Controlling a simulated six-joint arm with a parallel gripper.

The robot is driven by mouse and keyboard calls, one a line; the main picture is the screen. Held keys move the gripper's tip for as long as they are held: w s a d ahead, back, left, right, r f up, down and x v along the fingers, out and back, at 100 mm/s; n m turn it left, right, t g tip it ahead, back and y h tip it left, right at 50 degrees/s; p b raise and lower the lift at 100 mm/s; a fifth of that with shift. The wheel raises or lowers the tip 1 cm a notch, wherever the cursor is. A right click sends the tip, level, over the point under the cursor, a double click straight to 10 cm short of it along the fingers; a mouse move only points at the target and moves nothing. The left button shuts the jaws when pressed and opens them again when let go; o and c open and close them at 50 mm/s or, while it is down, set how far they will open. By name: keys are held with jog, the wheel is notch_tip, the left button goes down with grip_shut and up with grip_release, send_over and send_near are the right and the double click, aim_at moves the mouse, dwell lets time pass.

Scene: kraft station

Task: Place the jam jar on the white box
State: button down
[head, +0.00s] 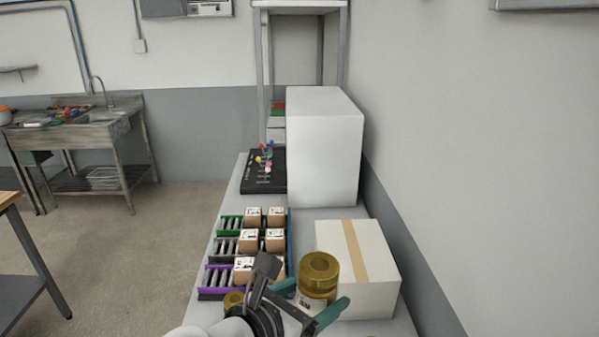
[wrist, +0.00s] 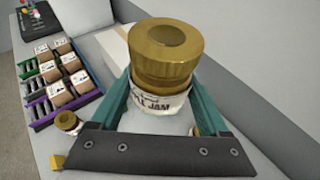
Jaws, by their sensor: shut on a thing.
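The jam jar (head: 318,272) has a gold lid and a white label reading "JAM". In the wrist view the jar (wrist: 163,55) sits between the two green fingers of my gripper (wrist: 160,100), which is shut on it. In the head view my gripper (head: 308,303) holds the jar in front of the near face of the white box (head: 372,262). The white box has a tan tape strip along its top and stands on the table by the right wall. In the wrist view the box is mostly hidden behind the jar. I cannot tell the jar's exact height over the table.
Racks (head: 238,246) with several small cartons stand left of the white box. Another gold-lidded jar (head: 233,301) stands left of my gripper. A tall white cabinet (head: 325,145) and a black control panel (head: 264,172) are farther back. The white box's top is clear.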

jog(key=w+d, duration=0.5)
jog(key=w, duration=0.3)
jog(key=w+d, duration=0.5)
jog(key=w, duration=0.3)
jog(key=w+d, duration=0.6)
jog(key=d, duration=0.7)
send_over(355, 254)
jog(key=f, duration=1.2)
jog(key=shift+s+d, duration=0.2)
jog(key=shift+d, duration=0.1)
jog(key=f, duration=0.3)
jog(key=shift+w+a+f, duration=0.2)
jog(key=shift+a+f, duration=0.1)
jog(key=shift+f, duration=0.3)
jog(key=shift+f, duration=0.1)
